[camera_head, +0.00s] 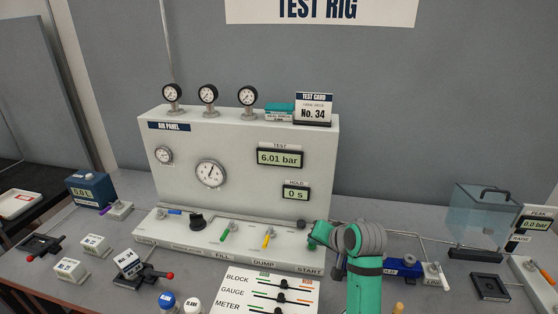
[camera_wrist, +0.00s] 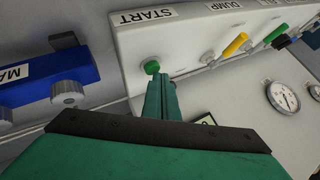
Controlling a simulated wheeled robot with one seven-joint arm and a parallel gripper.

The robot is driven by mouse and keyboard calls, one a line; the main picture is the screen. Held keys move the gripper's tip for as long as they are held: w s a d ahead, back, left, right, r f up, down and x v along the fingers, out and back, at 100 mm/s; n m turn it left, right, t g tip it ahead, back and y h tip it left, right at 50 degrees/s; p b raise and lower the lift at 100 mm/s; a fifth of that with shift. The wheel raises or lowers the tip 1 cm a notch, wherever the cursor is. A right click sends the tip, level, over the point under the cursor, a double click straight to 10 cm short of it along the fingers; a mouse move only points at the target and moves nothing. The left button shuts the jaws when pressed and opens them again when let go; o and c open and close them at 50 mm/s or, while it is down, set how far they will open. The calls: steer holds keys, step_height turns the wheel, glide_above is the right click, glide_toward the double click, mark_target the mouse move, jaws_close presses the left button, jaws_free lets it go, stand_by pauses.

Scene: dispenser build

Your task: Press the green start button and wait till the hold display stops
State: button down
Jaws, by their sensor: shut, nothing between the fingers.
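The green start button (camera_wrist: 152,67) sits by the START label in the wrist view. The shut, empty fingers of my gripper (camera_wrist: 160,84) are close beside it; I cannot tell whether they touch it. In the head view my gripper (camera_head: 315,238) is at the right end of the panel's front ledge, and the button is hidden or too small to tell apart there. The hold display (camera_head: 296,193) on the air panel (camera_head: 240,140) reads 0 s. The test display (camera_head: 280,157) above it reads 6.01 bar.
The yellow dump lever (camera_wrist: 236,43) and green fill lever (camera_wrist: 276,36) stand along the same ledge. A blue block with a knob (camera_head: 403,267) lies right of my arm. A clear box (camera_head: 482,215) stands farther right. A schematic card (camera_head: 266,292) lies in front.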

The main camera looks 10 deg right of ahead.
steer(key=shift+r, duration=0.2)
steer(key=shift+r, duration=2.95)
steer(key=shift+f, duration=0.1)
